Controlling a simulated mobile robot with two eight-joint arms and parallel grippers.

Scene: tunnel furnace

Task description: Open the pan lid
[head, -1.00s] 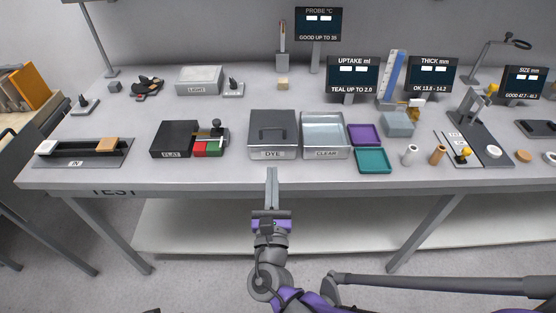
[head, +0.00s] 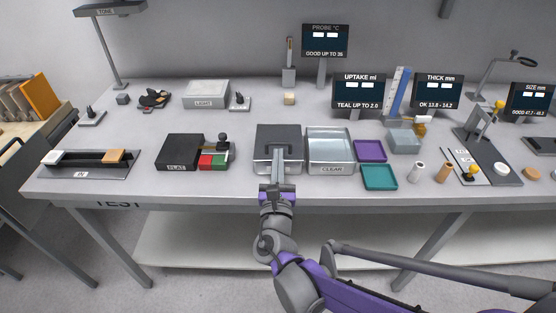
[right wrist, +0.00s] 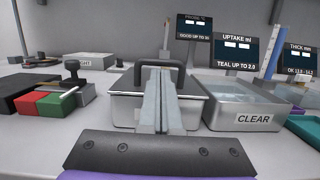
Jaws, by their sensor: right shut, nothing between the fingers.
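The pan (head: 261,170) is a grey metal box at the front middle of the table, its DYE label now hidden by my arm in the head view. Its dark flat lid (head: 267,136) lies closed on top. My left gripper is out of view.
The open CLEAR pan (head: 331,133) stands close on the pan's right, beside purple (head: 370,151) and teal (head: 380,177) trays. A black FLAT block (head: 180,152) and a red-green block (head: 213,162) with a stamp are left. Display screens stand behind.

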